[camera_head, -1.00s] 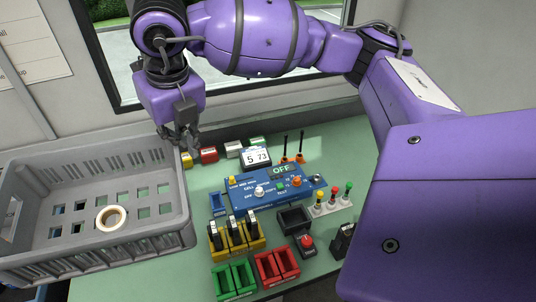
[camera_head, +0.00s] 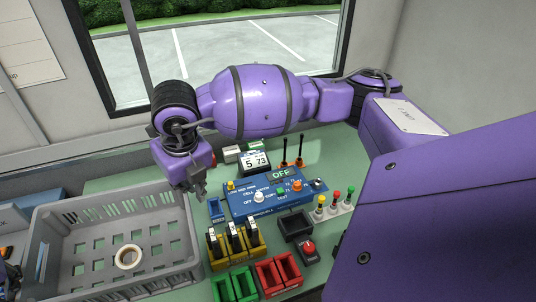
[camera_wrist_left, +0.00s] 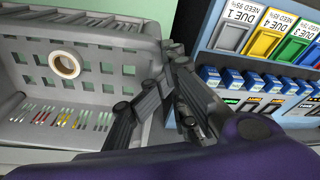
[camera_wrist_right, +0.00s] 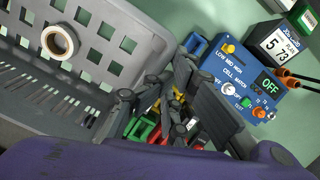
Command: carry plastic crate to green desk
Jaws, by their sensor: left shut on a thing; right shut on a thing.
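The grey plastic crate (camera_head: 105,207) is at the lower left of the head view, with a cream ring (camera_head: 129,257) lying in it. The green desk (camera_head: 335,155) shows beside it and through its holes; I cannot tell whether the crate touches the desk. My right gripper (camera_head: 200,190) is shut on the crate's right end, also in the right wrist view (camera_wrist_right: 160,90). My left gripper (camera_wrist_left: 160,85) is shut on the crate's other end in the left wrist view; in the head view it is mostly cut off at the left edge.
A blue control panel (camera_head: 272,200) with knobs stands right of the crate. Yellow holders (camera_head: 235,242), green bins (camera_head: 233,286) and red bins (camera_head: 278,273) stand close to its right side. A rack of blue units (camera_wrist_left: 255,85) is beside my left gripper. The desk's far right is clearer.

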